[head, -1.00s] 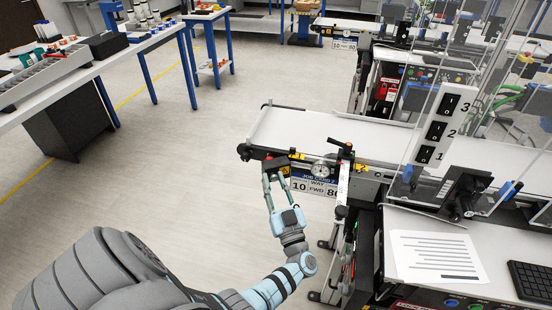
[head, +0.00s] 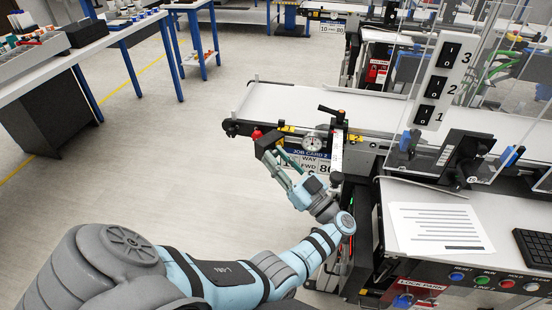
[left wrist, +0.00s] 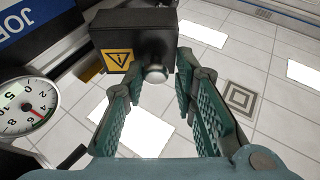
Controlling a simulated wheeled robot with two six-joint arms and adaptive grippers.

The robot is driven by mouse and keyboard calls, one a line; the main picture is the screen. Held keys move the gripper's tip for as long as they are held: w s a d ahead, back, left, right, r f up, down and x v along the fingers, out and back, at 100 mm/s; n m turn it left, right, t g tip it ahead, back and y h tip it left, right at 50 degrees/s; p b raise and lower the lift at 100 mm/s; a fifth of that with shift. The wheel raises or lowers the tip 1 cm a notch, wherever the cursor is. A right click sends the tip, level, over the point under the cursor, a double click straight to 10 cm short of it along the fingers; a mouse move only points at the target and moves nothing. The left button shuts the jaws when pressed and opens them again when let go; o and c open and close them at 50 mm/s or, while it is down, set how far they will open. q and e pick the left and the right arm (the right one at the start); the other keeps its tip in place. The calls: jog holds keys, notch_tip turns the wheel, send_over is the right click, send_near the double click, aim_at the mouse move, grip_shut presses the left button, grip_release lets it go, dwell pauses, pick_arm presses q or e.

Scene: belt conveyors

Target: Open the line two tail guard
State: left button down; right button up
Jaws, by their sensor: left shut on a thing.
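The tail guard is a dark box (head: 268,144) at the near side of the belt conveyor, close to its left end. In the left wrist view the box (left wrist: 134,36) carries a yellow warning label and a round silver knob (left wrist: 156,73). My left gripper (head: 279,160) is at the box from the near side. In the wrist view its green padded fingers (left wrist: 168,72) lie either side of the knob, shut on it. The box sits at an angle to the conveyor's side. Its hinge is hidden. My right gripper is not in view.
A dial gauge (head: 312,141) and a job card (head: 318,161) sit just right of the guard. A clear panel with switches (head: 437,86) and a control desk (head: 405,190) stand to the right. Open floor (head: 165,185) lies to the left.

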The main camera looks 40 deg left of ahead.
pick_arm(q)
jog(key=shift+w+r, duration=0.2)
jog(key=shift+r, duration=0.1)
jog(key=c, duration=1.5)
grip_release()
jog(key=shift+o, duration=0.2)
jog(key=shift+w+f, duration=0.2)
jog(key=shift+f, duration=0.05)
